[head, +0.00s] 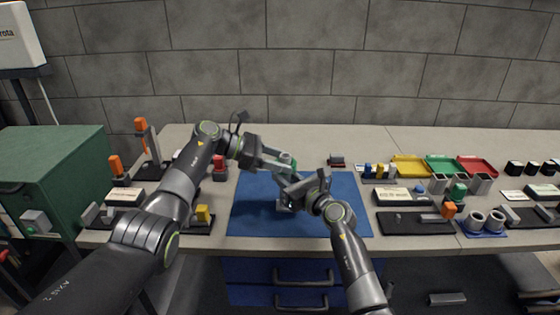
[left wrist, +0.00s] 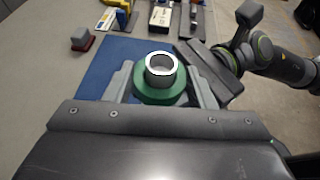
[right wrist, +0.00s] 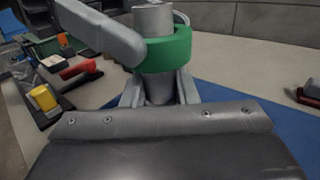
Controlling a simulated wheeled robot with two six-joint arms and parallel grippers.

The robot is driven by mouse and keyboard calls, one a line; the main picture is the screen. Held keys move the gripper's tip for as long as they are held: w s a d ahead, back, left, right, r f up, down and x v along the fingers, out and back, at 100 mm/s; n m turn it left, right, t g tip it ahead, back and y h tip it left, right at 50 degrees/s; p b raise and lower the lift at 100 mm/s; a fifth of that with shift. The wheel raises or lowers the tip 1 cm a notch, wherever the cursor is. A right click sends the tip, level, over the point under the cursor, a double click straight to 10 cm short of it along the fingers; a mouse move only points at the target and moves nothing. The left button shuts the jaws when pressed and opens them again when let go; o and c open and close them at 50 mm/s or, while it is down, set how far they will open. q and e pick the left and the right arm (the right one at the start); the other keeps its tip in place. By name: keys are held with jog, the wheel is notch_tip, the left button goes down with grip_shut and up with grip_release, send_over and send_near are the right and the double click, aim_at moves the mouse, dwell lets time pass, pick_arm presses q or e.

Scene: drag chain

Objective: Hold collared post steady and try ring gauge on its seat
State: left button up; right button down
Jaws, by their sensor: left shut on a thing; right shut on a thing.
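A green ring (right wrist: 168,48), which I take to be the ring gauge, sits around the grey post (right wrist: 156,88). In the left wrist view the ring (left wrist: 160,92) encircles the post, whose bright-rimmed round top (left wrist: 161,65) rises through it. My left gripper (head: 284,163) has its fingers on either side of the green ring. My right gripper (head: 291,188) grips the post below the ring, seen in the right wrist view. The post looks roughly upright there. Its collar cannot be told apart from the ring, and whether the ring is fully seated cannot be told.
The work is over a blue mat (head: 250,212) on the grey bench. A small red and dark block (head: 337,160) stands behind the mat. Yellow (head: 411,166), green and red trays line the back right. Holders and small parts crowd both sides of the mat.

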pick_arm(q)
jog(key=shift+a+f, duration=0.1)
jog(key=o, duration=1.1)
jog(key=v, duration=1.2)
